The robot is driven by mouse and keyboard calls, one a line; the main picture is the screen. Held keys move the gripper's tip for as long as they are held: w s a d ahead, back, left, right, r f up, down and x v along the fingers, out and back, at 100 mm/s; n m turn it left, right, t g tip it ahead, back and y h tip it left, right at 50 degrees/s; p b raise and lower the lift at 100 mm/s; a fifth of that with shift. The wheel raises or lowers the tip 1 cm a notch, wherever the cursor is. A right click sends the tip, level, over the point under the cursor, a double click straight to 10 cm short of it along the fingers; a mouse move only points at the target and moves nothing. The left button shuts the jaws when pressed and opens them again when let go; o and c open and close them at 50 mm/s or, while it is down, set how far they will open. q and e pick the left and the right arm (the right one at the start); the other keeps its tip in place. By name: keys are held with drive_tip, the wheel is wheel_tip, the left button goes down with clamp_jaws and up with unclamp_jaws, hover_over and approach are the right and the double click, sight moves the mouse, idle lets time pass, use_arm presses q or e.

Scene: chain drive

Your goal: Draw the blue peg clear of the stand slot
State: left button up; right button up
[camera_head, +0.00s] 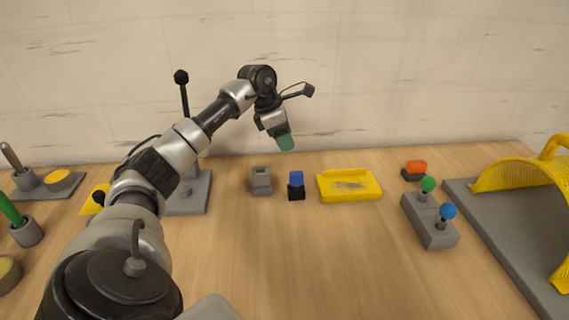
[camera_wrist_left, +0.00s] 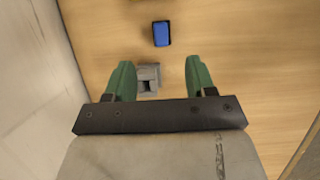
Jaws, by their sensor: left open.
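The blue peg (camera_head: 296,178) stands upright in a small black stand (camera_head: 297,193) near the middle of the table. From above, the peg shows as a blue rectangle (camera_wrist_left: 161,34) with a dark rim. My left gripper (camera_head: 285,142) hangs in the air above and behind the peg, with green fingers. In the left wrist view its fingers (camera_wrist_left: 158,72) are apart with nothing held. The peg lies beyond the fingertips there. My right gripper is in neither view.
A grey slotted block (camera_head: 261,182) stands left of the peg, under the left fingers in the wrist view (camera_wrist_left: 148,78). A yellow tray (camera_head: 350,196) sits close on the right. Farther right is a grey block (camera_head: 430,222) with green and blue knobs. Front middle table is clear.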

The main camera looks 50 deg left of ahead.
use_arm(q)
drive_tip(key=b, duration=0.2)
approach(296, 173)
drive_tip(key=f, duration=0.1)
drive_tip(key=x, duration=1.1)
drive_tip(key=shift+w+d, duration=0.1)
drive_tip(key=shift+w, duration=0.15)
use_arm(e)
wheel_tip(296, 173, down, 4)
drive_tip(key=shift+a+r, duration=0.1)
use_arm(q)
drive_tip(key=shift+c, duration=0.4)
drive_tip(key=c, duration=0.9)
drive_tip(key=shift+r+p, duration=3.25)
drive_tip(key=shift+r, duration=1.3)
clamp_jaws()
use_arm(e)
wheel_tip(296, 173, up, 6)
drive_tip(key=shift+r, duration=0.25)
